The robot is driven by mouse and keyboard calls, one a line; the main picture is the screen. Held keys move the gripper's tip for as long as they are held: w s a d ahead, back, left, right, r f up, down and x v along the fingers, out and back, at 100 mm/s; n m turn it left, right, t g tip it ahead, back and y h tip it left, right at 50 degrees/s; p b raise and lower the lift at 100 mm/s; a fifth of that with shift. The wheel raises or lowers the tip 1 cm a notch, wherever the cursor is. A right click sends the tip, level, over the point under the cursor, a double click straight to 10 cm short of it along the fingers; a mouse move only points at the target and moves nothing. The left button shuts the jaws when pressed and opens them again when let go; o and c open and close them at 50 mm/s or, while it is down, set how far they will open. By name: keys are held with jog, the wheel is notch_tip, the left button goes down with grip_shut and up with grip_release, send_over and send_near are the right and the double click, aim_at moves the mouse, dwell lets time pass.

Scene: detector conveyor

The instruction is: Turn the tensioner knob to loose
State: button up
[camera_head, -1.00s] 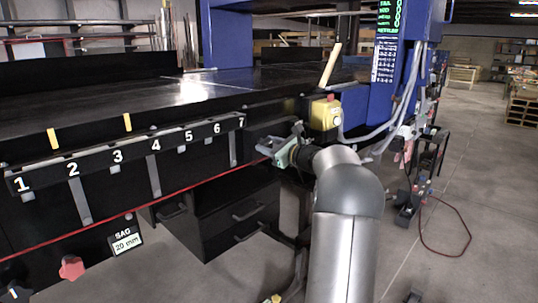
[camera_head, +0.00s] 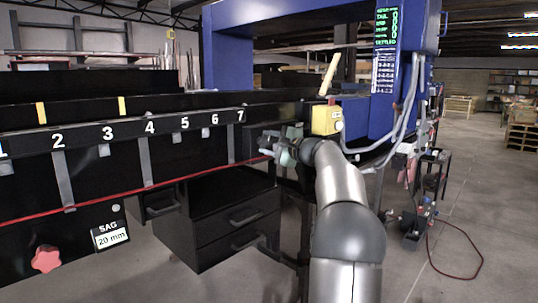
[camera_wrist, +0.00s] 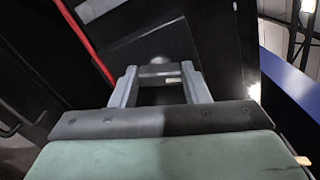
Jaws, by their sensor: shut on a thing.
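A red lobed knob (camera_head: 46,259) sits low on the black conveyor side at the lower left of the head view. A SAG label reading 20 mm (camera_head: 110,234) is just right of it. My gripper (camera_head: 272,148) is well to the right and above the knob, beside the end of the numbered rail. In the wrist view my gripper (camera_wrist: 160,82) has its two grey fingers apart, with a dark thing (camera_wrist: 160,95) between them that is too dim to identify. The red knob is not visible in the wrist view.
The numbered black rail (camera_head: 120,134) and a red cord (camera_head: 120,194) run along the conveyor side. Black drawers (camera_head: 235,220) stand below, near my arm. A yellow button box (camera_head: 326,120) and a blue frame (camera_head: 365,125) are close to my wrist.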

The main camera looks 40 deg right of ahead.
jog(key=shift+f+n+b, duration=0.1)
jog(key=shift+n+b, duration=1.35)
jog(key=shift+n, duration=0.45)
jog(key=o, duration=1)
jog(key=s+d, duration=0.1)
jog(key=s, duration=0.4)
jog(key=s+d, duration=0.1)
jog(key=s, duration=1.1)
jog(key=shift+s+d, duration=0.1)
jog(key=shift+d, duration=0.3)
